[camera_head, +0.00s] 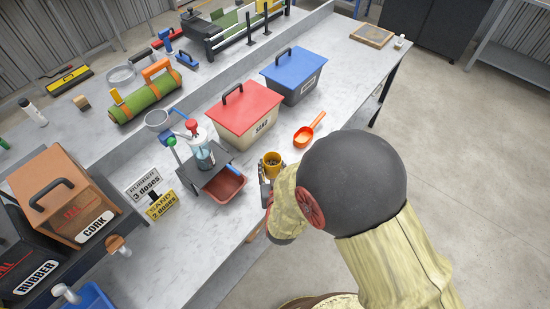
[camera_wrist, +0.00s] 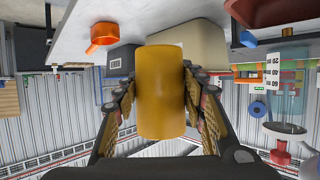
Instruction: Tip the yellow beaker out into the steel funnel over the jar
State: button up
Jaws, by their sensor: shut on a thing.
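The yellow beaker (camera_head: 271,161) is held upright by my gripper (camera_head: 265,180), near the front edge of the bench in the head view. Its open top shows dark, speckled contents. In the wrist view the beaker (camera_wrist: 162,92) fills the space between my two fingers (camera_wrist: 163,105), which press on its sides. A clear jar (camera_head: 204,154) stands on a dark stand to the left of the beaker, with red and green knobs above it. A grey funnel-like bowl (camera_head: 157,118) shows behind and left of it; I cannot tell exactly how it sits over the jar.
A red tray (camera_head: 222,186) lies in front of the stand. A red-lidded sand bin (camera_head: 247,110), a blue-lidded bin (camera_head: 293,74) and an orange scoop (camera_head: 308,132) are behind the beaker. Dose signs (camera_head: 146,185) and a cork box (camera_head: 62,195) stand left.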

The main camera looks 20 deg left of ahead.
aim_at(270, 173)
jog(key=shift+s+d+r, duration=0.1)
jog(key=shift+s+r, duration=0.2)
jog(key=shift+s, duration=0.35)
jog(key=shift+s+d+r, duration=0.1)
jog(key=shift+s+r, duration=0.15)
jog(key=shift+s, duration=0.35)
jog(key=shift+s+d+r, duration=0.1)
jog(key=shift+s+r, duration=0.2)
jog(key=shift+s, duration=0.35)
